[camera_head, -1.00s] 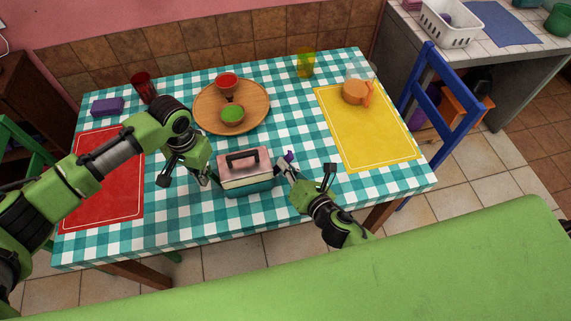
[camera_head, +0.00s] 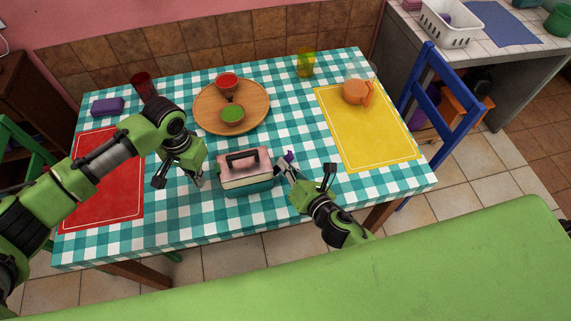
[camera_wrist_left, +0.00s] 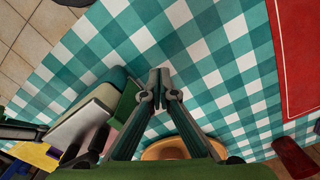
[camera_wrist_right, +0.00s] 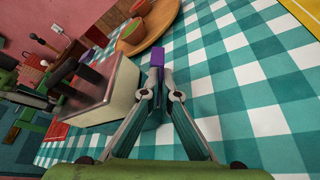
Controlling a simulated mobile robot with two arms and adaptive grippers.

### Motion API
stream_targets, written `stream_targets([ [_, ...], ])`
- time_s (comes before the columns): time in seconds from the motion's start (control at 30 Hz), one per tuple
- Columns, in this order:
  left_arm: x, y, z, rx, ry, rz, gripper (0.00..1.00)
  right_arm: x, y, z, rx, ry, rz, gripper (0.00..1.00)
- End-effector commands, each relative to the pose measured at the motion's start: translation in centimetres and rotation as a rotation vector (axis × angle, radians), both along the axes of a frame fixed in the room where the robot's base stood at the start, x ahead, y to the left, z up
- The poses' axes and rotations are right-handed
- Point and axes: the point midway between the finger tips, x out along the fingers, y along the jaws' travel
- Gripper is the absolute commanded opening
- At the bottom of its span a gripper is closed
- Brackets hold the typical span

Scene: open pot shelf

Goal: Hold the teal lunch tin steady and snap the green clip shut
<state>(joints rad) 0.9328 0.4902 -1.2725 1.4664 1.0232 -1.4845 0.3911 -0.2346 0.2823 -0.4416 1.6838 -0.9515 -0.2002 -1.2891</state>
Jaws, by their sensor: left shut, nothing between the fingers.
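The teal lunch tin (camera_head: 247,187) stands upright near the table's front edge, with a cream band, pink lid and black handle. It also shows at the left of the left wrist view (camera_wrist_left: 84,125) and right wrist view (camera_wrist_right: 95,100). A green flap, apparently the green clip (camera_wrist_left: 127,101), sticks out from its side. My right gripper (camera_head: 280,168) looks shut at the tin's right side, beside a purple piece (camera_head: 289,156); contact is unclear.
A round wooden board (camera_head: 262,105) with red and green bowls lies behind the tin. A red mat (camera_head: 105,190) is at left, a yellow mat (camera_head: 370,140) with an orange cup (camera_head: 355,92) at right. A red glass (camera_head: 143,88) and yellow glass (camera_head: 305,63) stand behind.

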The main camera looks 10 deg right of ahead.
Motion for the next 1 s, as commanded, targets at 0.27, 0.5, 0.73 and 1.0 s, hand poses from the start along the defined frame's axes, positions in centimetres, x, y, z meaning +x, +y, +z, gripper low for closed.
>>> stream_targets([
  [0.27, 0.0, 1.5, 0.0, 0.001, -0.001, 0.000, 0.00, 0.0, 0.0, 0.0, 0.000, 0.001, -0.001, 0.00],
  [0.5, 0.1, 1.6, 1.3, -0.001, -0.002, 0.000, 0.00, 0.0, 0.0, 0.0, 0.000, 0.000, 0.000, 0.00],
  [0.73, 0.1, 1.6, 3.7, 0.000, -0.002, 0.001, 0.00, 0.0, 0.0, 0.0, 0.000, 0.001, -0.001, 0.00],
  [1.0, 0.0, 1.6, 6.4, 0.000, -0.002, -0.001, 0.00, 0.0, 0.0, 0.0, 0.000, 0.000, 0.000, 0.00],
])
